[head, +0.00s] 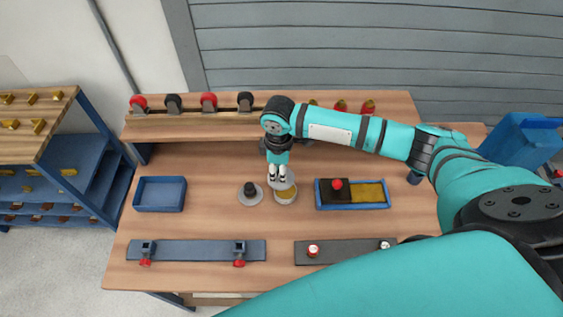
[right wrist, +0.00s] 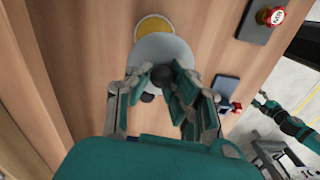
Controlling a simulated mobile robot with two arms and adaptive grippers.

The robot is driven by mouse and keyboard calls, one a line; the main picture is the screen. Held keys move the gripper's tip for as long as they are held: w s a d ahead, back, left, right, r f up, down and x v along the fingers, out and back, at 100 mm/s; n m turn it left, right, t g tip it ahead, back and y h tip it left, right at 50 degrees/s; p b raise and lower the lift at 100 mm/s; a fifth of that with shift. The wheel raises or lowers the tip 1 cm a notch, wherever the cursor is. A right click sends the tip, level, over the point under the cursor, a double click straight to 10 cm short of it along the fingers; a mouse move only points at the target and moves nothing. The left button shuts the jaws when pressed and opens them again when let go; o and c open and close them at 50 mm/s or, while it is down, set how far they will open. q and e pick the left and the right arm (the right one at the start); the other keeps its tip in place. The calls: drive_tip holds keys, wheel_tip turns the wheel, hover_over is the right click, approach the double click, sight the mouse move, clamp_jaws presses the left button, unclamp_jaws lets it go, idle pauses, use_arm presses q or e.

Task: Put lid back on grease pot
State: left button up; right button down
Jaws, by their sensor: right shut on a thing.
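The grease pot (head: 286,196) stands on the bench, open, with yellow grease showing. In the right wrist view the pot (right wrist: 153,27) shows just past the lid's far edge. My right gripper (head: 277,176) is shut on the dark knob of the round grey lid (head: 287,180). The exact height gap cannot be told. A teal arm, apparently my left one, shows at the right of the wrist view with its small gripper (right wrist: 260,98); its fingers are unclear.
A grey disc with a black top (head: 249,195) stands close left of the pot. A blue tray (head: 318,203) with a dark block and yellow filling lies right. An empty blue tray (head: 160,194) lies left. Two fixture plates (head: 190,250) (head: 345,253) lie in front.

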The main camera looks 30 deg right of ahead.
sight(284, 190)
drive_tip(key=shift+w+d+f+n+p, duration=0.1)
drive_tip(key=shift+d+f+n+p, duration=0.35)
drive_tip(key=shift+d+f+n, duration=0.35)
drive_tip(key=shift+w+f+n, duration=0.1)
drive_tip(key=shift+f+n, duration=0.3)
drive_tip(key=shift+f, duration=0.15)
drive_tip(key=shift+f+b, duration=0.65)
drive_tip(key=shift+b, duration=0.2)
wheel_tip(284, 190, down, 3)
drive_tip(key=b, duration=0.3)
drive_tip(key=shift+r, duration=0.1)
drive_tip(key=shift+f+b, duration=0.55)
drive_tip(key=shift+f, duration=0.5)
use_arm(q)
wheel_tip(284, 190, down, 4)
drive_tip(key=shift+w+f, duration=0.1)
drive_tip(key=shift+w, duration=0.05)
drive_tip(key=shift+r+p, duration=0.7)
drive_tip(key=shift+r, duration=0.05)
use_arm(e)
drive_tip(key=shift+r, duration=0.1)
use_arm(q)
drive_tip(key=shift+r, duration=0.25)
use_arm(e)
drive_tip(key=shift+f, duration=0.2)
use_arm(q)
drive_tip(key=shift+r+p, duration=0.3)
drive_tip(key=shift+p, duration=0.25)
